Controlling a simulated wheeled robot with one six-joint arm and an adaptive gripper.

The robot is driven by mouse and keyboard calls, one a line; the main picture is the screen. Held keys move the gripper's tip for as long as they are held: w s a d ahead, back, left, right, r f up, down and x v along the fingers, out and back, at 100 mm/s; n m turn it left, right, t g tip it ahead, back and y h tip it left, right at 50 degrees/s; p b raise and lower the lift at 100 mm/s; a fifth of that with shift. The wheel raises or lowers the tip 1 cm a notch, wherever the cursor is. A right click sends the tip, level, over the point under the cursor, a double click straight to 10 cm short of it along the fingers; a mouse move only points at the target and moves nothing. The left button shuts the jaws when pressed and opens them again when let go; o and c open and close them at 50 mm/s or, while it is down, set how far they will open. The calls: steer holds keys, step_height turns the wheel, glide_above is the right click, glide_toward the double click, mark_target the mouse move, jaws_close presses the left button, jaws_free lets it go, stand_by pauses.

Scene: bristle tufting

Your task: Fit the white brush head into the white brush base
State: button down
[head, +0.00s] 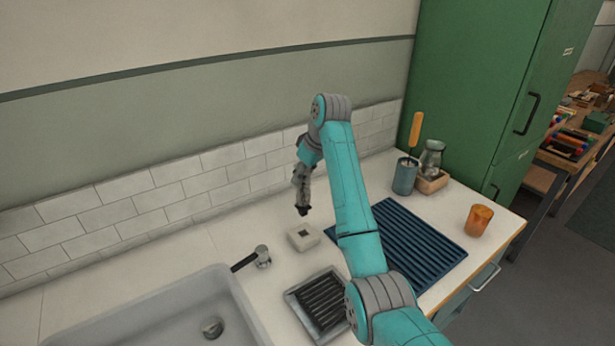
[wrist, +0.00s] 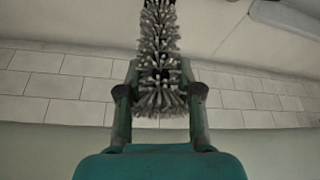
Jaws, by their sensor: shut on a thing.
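The brush head (wrist: 158,45), a long piece thick with greyish-white bristles, is clamped between the two fingers of my gripper (wrist: 160,78) in the wrist view. In the head view my gripper (head: 301,176) points down over the counter near the tiled wall, and the head's dark lower end (head: 303,210) hangs below it. The white brush base (head: 304,237) is a small square block with a dark opening in its top. It stands on the counter just below the held head in the picture, with a visible gap between them. The opening's inside is too small to make out.
A sink (head: 150,310) with a tap (head: 262,256) lies to the left. A tray with dark ribs (head: 321,303) is in front. A blue drying mat (head: 420,245) lies to the right, partly behind my arm. A blue cup (head: 404,178) and an orange cup (head: 479,220) stand beyond.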

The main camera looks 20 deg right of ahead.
mark_target(303, 203)
steer(key=shift+d+f, duration=0.15)
steer(key=shift+f, duration=5.1)
stand_by(1.2)
steer(key=c, duration=0.7)
jaws_free()
steer(key=shift+r, duration=0.1)
